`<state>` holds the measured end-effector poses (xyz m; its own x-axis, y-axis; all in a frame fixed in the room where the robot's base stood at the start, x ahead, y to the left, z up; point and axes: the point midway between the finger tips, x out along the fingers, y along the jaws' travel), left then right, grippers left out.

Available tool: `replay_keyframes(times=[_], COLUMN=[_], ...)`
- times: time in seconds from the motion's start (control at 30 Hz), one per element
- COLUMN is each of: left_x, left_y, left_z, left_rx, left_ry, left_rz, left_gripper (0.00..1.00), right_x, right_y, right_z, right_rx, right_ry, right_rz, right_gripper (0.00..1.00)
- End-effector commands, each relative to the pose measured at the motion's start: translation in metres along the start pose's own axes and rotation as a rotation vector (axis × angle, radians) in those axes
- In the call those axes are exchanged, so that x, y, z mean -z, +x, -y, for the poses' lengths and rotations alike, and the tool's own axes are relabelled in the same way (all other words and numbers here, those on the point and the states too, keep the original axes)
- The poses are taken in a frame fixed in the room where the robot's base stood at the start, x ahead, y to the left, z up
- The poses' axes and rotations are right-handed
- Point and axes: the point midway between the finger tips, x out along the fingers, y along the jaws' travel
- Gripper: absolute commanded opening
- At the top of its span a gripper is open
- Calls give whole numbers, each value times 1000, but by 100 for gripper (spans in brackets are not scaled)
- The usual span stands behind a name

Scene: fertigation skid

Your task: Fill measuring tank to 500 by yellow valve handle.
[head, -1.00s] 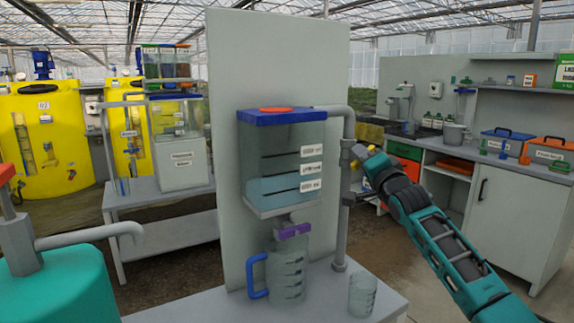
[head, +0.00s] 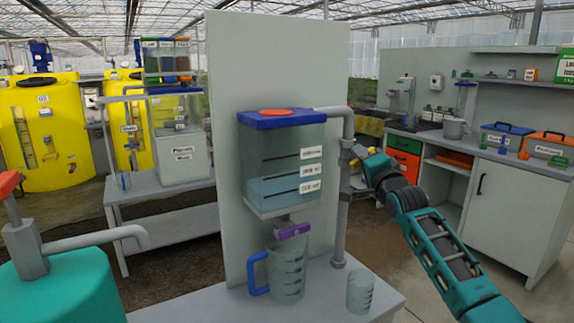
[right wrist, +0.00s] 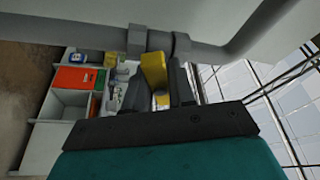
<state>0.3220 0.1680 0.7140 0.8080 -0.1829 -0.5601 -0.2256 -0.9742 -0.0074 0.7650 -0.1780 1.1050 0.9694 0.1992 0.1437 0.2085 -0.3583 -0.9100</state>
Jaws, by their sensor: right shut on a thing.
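The clear measuring tank (head: 257,160) has a blue lid and an orange cap. It is fixed to a grey panel and has several dark level lines with white labels, too small to read surely. Water in it stands near the middle line. The yellow valve handle (head: 361,151) sits on the grey pipe right of the tank; most of it is hidden by my gripper. My right gripper (head: 370,161) is shut on the handle. The right wrist view shows the yellow handle (right wrist: 154,70) between the dark fingers, beside the grey pipe. My left gripper is not in view.
A purple valve (head: 292,231) is under the tank, above a clear jug (head: 287,268) with a blue handle. A small glass (head: 360,291) stands right of it on the bench. A teal vessel (head: 75,285) with a grey spout is at front left.

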Motion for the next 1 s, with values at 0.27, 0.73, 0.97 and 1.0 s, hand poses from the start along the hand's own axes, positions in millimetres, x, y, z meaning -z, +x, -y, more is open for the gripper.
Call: replay_keyframes(times=[0.27,0.73,0.97,1.0], left_x=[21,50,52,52], left_y=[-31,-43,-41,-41], left_z=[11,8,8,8], left_rx=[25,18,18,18], left_ry=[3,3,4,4], left_rz=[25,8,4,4], left_gripper=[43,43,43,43], right_x=[3,0,0,0], right_y=[1,0,0,0], right_z=[7,-1,-1,0], right_rx=[-90,-177,-176,-176], right_ry=[236,481,478,478], right_rz=[1,0,0,0], right_gripper=[0,0,40,44])
